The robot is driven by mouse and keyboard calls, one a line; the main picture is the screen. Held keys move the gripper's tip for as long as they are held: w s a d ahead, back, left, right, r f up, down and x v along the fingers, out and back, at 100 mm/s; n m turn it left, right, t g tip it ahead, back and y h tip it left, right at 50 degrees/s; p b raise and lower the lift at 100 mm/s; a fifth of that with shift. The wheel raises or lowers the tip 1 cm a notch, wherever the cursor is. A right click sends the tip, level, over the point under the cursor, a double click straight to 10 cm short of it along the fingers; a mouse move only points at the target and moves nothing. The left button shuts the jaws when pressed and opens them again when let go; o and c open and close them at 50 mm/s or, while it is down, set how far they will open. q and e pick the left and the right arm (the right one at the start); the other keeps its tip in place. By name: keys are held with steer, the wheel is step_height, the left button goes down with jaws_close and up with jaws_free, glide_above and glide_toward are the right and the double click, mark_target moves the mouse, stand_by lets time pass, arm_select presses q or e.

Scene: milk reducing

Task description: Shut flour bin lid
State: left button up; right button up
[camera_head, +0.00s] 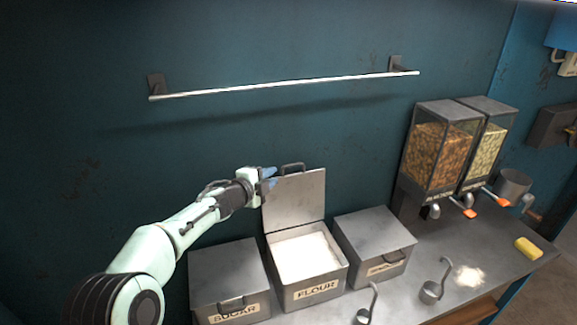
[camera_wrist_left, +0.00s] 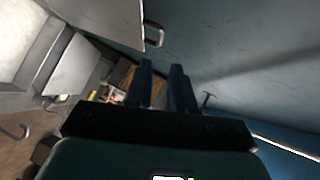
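The flour bin (camera_head: 313,290) is a grey metal box labelled FLOUR, full of white flour. Its lid (camera_head: 297,203) stands upright at the back, with a dark handle (camera_head: 292,167) on its top edge. My left gripper (camera_head: 270,175) is at the lid's upper left corner, close to the handle. In the left wrist view, its two dark fingers (camera_wrist_left: 162,66) have a narrow gap with nothing between them. The lid's handle (camera_wrist_left: 154,36) shows just beyond the fingertips there, apart from them. My right gripper is not in view.
The closed sugar bin (camera_head: 228,272) is left of the flour bin, and another closed bin (camera_head: 375,235) is right. Scoops (camera_head: 436,288) stand on the counter in front. Dispensers (camera_head: 440,150) and a yellow sponge (camera_head: 527,249) are further right. A rail (camera_head: 285,86) runs along the wall above.

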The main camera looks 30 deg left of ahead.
mark_target(292, 166)
arm_select(q)
steer(key=p+x, duration=0.2)
steer(key=x, duration=0.8)
steer(key=shift+r, duration=0.15)
steer(key=shift+w+f, duration=0.25)
steer(key=shift+w, duration=0.25)
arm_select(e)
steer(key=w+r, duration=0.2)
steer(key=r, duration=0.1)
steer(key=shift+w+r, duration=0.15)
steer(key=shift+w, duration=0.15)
arm_select(q)
jaws_close()
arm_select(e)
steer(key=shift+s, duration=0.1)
